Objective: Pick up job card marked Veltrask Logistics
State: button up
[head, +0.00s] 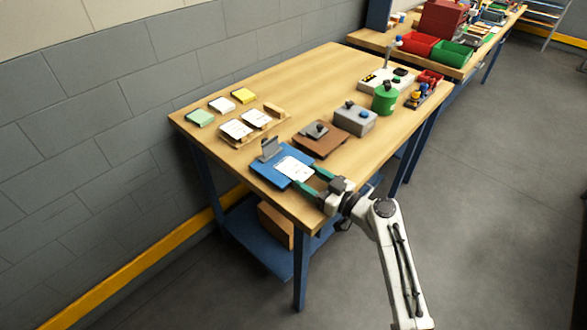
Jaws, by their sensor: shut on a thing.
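A white card (292,168) with small dark marks lies over a blue board (263,171) at the near corner of the wooden bench. Its print is too small to read, so I cannot confirm the Veltrask Logistics name. My gripper (311,180), with green fingers, reaches in from the right and is shut on the card's right end. I cannot tell whether the card is lifted clear of the board. Two more white cards, one left (236,129) and one right (257,118), rest on a wooden holder (276,111) farther back; their print is also unreadable.
A grey upright piece (271,148) stands on the blue board's back edge. Green (200,118), white (222,104) and yellow (244,96) pads lie behind. A brown block (319,139), grey box (355,118) and green canister (384,98) stand to the right. The bench's back middle is clear.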

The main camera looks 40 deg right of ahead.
jog(key=shift+c, duration=1.1)
jog(key=shift+r, duration=0.1)
